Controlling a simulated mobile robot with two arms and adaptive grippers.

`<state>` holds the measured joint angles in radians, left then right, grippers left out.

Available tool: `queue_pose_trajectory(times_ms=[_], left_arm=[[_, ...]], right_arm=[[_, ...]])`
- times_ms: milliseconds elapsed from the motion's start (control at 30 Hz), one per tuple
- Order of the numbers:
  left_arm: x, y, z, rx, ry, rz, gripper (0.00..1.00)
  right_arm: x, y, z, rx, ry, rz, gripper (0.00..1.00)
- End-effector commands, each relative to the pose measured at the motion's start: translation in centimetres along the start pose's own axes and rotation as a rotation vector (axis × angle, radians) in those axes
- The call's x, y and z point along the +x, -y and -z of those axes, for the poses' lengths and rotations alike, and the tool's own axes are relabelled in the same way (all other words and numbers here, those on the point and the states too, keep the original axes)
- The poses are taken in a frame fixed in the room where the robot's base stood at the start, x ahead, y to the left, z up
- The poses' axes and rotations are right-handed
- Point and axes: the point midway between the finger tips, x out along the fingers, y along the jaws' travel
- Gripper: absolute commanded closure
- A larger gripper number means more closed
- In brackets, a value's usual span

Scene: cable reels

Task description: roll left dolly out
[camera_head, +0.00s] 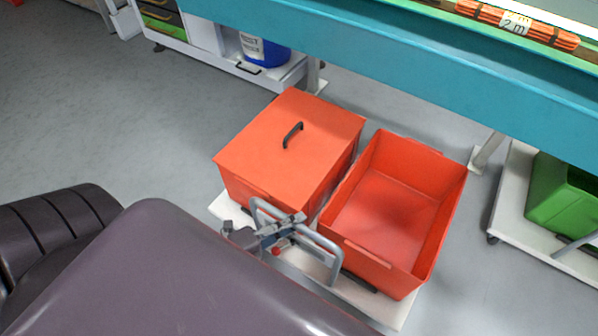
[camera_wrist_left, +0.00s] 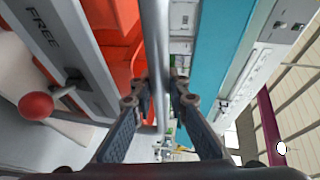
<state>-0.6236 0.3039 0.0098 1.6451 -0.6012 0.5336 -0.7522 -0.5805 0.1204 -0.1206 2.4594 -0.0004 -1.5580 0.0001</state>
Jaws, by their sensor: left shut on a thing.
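The dolly (camera_head: 375,306) is a low white platform with a grey tubular handle (camera_head: 328,246) at its near side. It carries a lidded orange box (camera_head: 255,150) with a black handle and an open, empty orange box (camera_head: 385,205). My left gripper (camera_head: 283,229) is shut on the grey handle. In the left wrist view the gripper (camera_wrist_left: 160,98) has its fingers on either side of the handle bar (camera_wrist_left: 156,45). A red knob (camera_wrist_left: 37,105) and a plate reading FREE (camera_wrist_left: 42,28) show beside it. My right gripper is out of view.
A teal bench (camera_head: 400,70) runs above and behind the boxes, with a metal leg (camera_head: 487,150) to their right. A white dolly with a green box (camera_head: 560,195) stands at the right. A white unit with a blue bucket (camera_head: 262,50) is behind. Grey floor is clear at left.

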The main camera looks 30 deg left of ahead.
Motion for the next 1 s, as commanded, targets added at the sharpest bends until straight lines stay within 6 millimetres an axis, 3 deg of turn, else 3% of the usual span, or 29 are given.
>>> queue_pose_trajectory(times_ms=[367,400,567,867,1000], left_arm=[[-0.5,-0.3,0.4,-0.003,-0.006,-0.005,1.0],[-0.5,-0.3,0.4,-0.003,-0.006,-0.005,0.83],[-0.4,-0.3,0.3,-0.003,-0.005,-0.004,0.67],[-0.5,-0.2,0.2,-0.002,-0.003,-0.003,0.67],[-2.0,-0.2,0.2,-0.001,-0.002,-0.005,0.67]], right_arm=[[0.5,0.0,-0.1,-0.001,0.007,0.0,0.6],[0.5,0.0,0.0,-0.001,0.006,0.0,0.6],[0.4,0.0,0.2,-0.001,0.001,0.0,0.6],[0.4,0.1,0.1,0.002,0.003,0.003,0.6],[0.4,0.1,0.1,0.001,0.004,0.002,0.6]])
